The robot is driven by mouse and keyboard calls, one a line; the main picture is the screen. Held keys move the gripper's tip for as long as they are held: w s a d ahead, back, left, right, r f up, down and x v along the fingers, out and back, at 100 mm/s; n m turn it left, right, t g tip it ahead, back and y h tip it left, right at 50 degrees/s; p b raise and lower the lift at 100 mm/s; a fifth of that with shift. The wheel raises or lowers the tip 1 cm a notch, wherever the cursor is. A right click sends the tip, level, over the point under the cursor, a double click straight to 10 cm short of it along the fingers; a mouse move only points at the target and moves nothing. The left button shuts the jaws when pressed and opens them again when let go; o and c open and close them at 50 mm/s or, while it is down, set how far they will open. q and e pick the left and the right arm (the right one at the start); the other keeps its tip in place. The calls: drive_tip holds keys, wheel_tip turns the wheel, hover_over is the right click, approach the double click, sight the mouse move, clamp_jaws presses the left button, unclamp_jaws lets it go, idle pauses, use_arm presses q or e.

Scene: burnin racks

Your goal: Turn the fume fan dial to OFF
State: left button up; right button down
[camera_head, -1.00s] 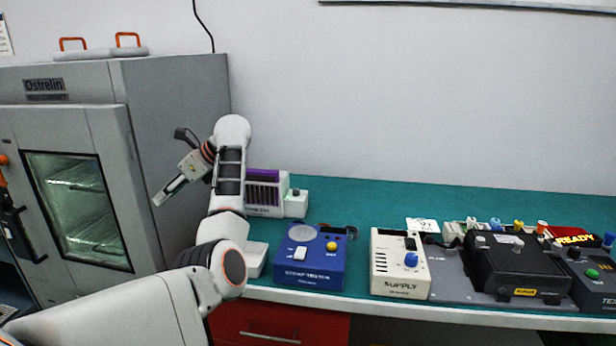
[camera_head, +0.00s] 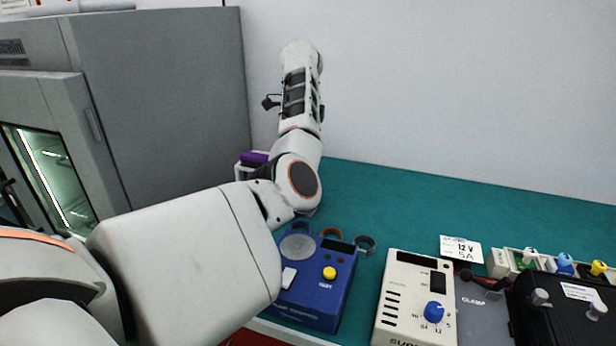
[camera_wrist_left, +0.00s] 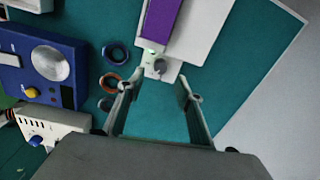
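The fume fan, a pale box with a purple strip (camera_wrist_left: 162,18), lies at the top of the left wrist view. A small pale block at its near end (camera_wrist_left: 170,72) carries a round grey dial (camera_wrist_left: 160,66) and a small green spot. I cannot read the dial's setting. My left gripper (camera_wrist_left: 156,84) is open and empty, its fingertips apart, with the dial just beyond them in the picture. In the head view the fan's purple top (camera_head: 255,158) shows behind my left arm, which hides the dial and the gripper. My right gripper is not in view.
A blue strap tester (camera_head: 325,285) and a cream supply box (camera_head: 415,300) stand near the bench front. Several dark and orange rings (camera_wrist_left: 110,82) lie beside the tester. A black device (camera_head: 565,315) is at right. The grey cabinet (camera_head: 170,100) stands left. Green bench behind is clear.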

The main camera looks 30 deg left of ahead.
use_arm(q)
wheel_tip(320, 180, down, 6)
drive_tip(key=shift+w+f+b, duration=0.1)
drive_tip(key=shift+w+b, duration=0.05)
drive_tip(key=shift+b, duration=0.6)
drive_tip(key=shift+c, duration=0.4)
clamp_jaws()
